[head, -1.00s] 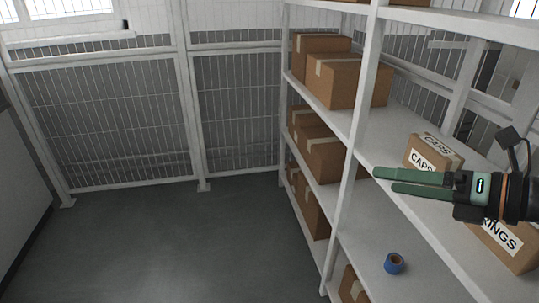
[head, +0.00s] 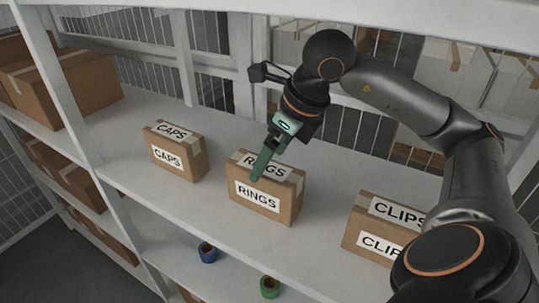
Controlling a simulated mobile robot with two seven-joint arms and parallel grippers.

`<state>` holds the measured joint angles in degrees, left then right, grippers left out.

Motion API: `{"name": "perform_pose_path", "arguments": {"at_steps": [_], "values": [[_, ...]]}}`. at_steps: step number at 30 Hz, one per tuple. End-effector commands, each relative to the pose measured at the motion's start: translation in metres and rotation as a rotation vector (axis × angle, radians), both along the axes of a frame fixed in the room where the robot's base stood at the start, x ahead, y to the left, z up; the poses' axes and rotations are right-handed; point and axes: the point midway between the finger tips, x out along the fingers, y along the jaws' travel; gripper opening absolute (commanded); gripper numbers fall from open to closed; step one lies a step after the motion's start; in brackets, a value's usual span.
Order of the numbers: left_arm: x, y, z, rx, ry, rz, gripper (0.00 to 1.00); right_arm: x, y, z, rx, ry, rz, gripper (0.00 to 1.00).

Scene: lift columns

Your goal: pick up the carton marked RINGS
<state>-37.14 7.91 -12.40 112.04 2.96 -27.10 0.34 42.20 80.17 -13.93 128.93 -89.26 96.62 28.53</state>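The carton marked RINGS (head: 265,204) is a brown box with white labels on its top and front. It stands upright on the white shelf in the middle of the head view. My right gripper (head: 258,174) comes down from above with its green fingers pointing at the carton. The fingers overlap its top and hide part of the top label. They line up in this view, so I cannot tell their gap or whether they touch the carton. My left gripper is not in view.
A CAPS carton (head: 174,151) stands to the left and a CLIPS carton (head: 364,240) to the right, partly hidden by my arm. Blue tape (head: 208,253) and green tape (head: 269,287) lie on the shelf below. A white shelf post (head: 97,165) rises left of CAPS.

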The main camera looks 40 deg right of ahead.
Motion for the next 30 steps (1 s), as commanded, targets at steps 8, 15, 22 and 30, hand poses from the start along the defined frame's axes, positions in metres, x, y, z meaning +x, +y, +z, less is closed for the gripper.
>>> {"name": "perform_pose_path", "arguments": {"at_steps": [8,15,22,30], "values": [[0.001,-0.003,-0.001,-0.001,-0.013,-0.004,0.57,0.005,0.005,-0.025,-0.003,0.017,0.001,1.0],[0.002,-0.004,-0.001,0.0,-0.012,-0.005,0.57,0.017,0.01,-0.057,-0.001,0.018,0.002,1.0],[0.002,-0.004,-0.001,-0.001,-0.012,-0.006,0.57,0.024,0.011,-0.071,-0.003,0.014,0.0,1.0],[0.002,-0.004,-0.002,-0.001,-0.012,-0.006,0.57,0.024,0.011,-0.071,-0.002,0.013,0.0,1.0]]}}
